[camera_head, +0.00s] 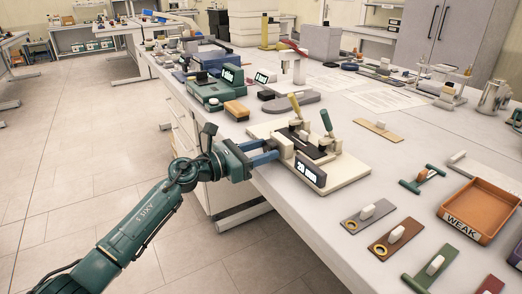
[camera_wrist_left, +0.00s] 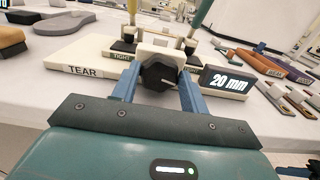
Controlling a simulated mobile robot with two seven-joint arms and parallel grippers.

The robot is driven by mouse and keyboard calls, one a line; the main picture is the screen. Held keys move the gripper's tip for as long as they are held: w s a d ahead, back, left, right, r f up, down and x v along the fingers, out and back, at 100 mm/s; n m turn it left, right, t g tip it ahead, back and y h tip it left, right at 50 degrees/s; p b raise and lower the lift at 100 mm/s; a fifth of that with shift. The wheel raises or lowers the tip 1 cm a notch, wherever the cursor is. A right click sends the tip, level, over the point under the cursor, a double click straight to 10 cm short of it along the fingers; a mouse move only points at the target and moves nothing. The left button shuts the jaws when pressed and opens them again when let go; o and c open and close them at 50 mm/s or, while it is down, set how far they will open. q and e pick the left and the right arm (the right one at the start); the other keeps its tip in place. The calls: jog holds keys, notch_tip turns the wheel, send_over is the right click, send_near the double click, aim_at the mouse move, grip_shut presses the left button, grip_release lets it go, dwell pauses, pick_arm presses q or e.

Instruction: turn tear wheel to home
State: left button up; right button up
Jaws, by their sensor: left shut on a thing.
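The tear tester is a cream base (camera_head: 354,172) near the table's front edge, labelled TEAR in the left wrist view (camera_wrist_left: 62,57). Its tear wheel is a black lobed knob (camera_wrist_left: 158,73) on the front of a cream block, with a pale mark toward its lower right. My left gripper (camera_head: 277,151) has its blue fingers on both sides of the wheel and is shut on it; it also shows in the left wrist view (camera_wrist_left: 158,84). The head view hides most of the wheel. A display (camera_head: 310,174) beside it reads 20 mm. My right gripper is not in view.
A yellow-handled clamp (camera_head: 295,108) and a green-handled clamp (camera_head: 328,125) stand on the tester, with TIGHT labels. An orange tray (camera_head: 481,209) marked WEAK and several sample plates lie to the right. Green devices (camera_head: 212,88) stand behind at left.

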pick_arm(q)
jog(key=shift+r+n, duration=0.1)
jog(key=shift+n, duration=0.2)
jog(key=n+p, duration=0.2)
jog(key=shift+n, duration=0.4)
jog(key=shift+w+n+p, duration=0.1)
jog(key=shift+n+p, duration=0.9)
jog(key=shift+n, duration=0.6)
jog(key=o, duration=1)
jog(key=shift+a, duration=0.1)
jog(key=b+v, duration=0.1)
jog(key=v, duration=1.2)
